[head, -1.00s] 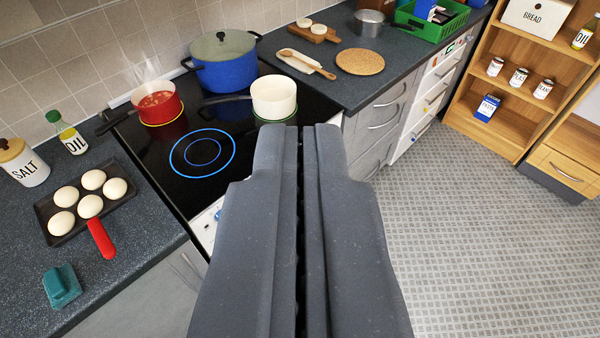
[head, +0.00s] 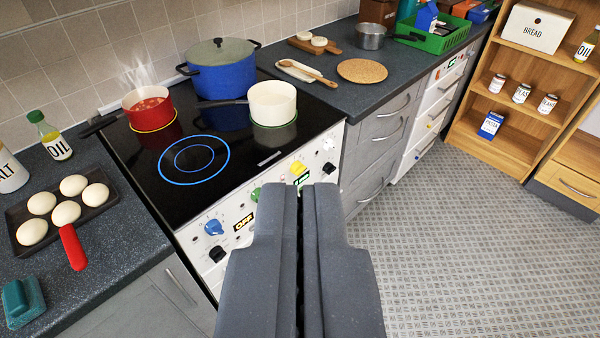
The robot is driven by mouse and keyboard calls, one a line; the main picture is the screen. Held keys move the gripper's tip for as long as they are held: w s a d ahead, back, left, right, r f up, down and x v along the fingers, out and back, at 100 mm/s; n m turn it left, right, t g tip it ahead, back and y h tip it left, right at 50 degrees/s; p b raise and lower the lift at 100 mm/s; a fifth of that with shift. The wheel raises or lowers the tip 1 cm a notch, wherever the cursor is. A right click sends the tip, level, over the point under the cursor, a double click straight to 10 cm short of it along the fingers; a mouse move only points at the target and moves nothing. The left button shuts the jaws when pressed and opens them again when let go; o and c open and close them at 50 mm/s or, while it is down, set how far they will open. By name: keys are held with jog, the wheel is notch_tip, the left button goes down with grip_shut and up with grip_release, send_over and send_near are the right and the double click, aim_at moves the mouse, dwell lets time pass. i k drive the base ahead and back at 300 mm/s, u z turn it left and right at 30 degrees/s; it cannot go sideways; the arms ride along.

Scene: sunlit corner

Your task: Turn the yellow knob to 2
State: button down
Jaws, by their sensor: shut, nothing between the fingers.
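The yellow knob (head: 298,168) is on the white front panel of the stove (head: 232,212), just above and beyond my fingertips in the picture. A small display with green marks sits just below the knob, too small to read surely. My gripper (head: 306,188) is shut and empty, pointing at the panel, apart from the knob as far as I can tell. A white knob (head: 328,143) is to the right.
On the hob stand a red pot (head: 148,107), a blue pot (head: 222,72) and a white pan (head: 272,103). The floor (head: 450,240) at right is clear.

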aim_at(298, 168)
jog(key=u, duration=0.05)
jog(key=k, duration=0.6)
jog(key=z, duration=0.55)
jog(key=i, duration=1.55)
jog(key=u, duration=0.25)
